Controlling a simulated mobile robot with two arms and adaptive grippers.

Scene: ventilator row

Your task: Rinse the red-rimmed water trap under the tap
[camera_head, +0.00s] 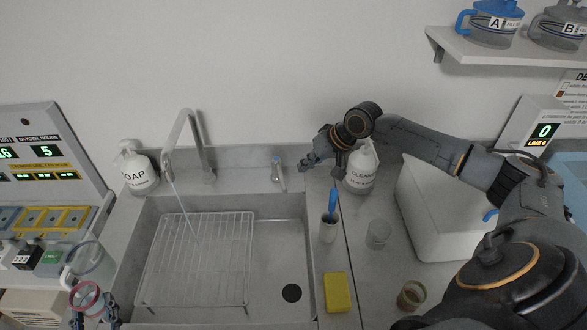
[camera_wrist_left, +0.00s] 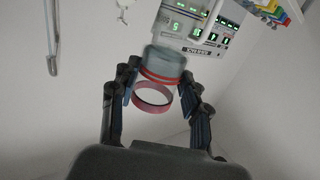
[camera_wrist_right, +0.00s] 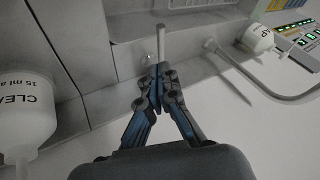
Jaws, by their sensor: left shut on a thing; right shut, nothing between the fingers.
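The red-rimmed water trap (camera_head: 86,296) is at the lower left of the head view, left of the sink. My left gripper (camera_head: 92,318) is shut on it; its pink-red ring also shows between the fingers in the left wrist view (camera_wrist_left: 152,98). The tap (camera_head: 185,140) arches over the sink (camera_head: 265,265), and a thin pale stream falls from its spout towards the wire rack. My right gripper (camera_head: 308,166) is shut and empty, just right of the tap lever (camera_head: 277,172). In the right wrist view the lever (camera_wrist_right: 162,42) stands just beyond the fingertips; I cannot tell whether they touch.
A wire rack (camera_head: 195,258) lies in the sink. A soap bottle (camera_head: 138,168) stands left of the tap and a cleaner bottle (camera_head: 362,170) beside my right gripper. A brush holder (camera_head: 328,230), a yellow sponge (camera_head: 337,292) and a clear jar (camera_head: 92,262) flank the sink.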

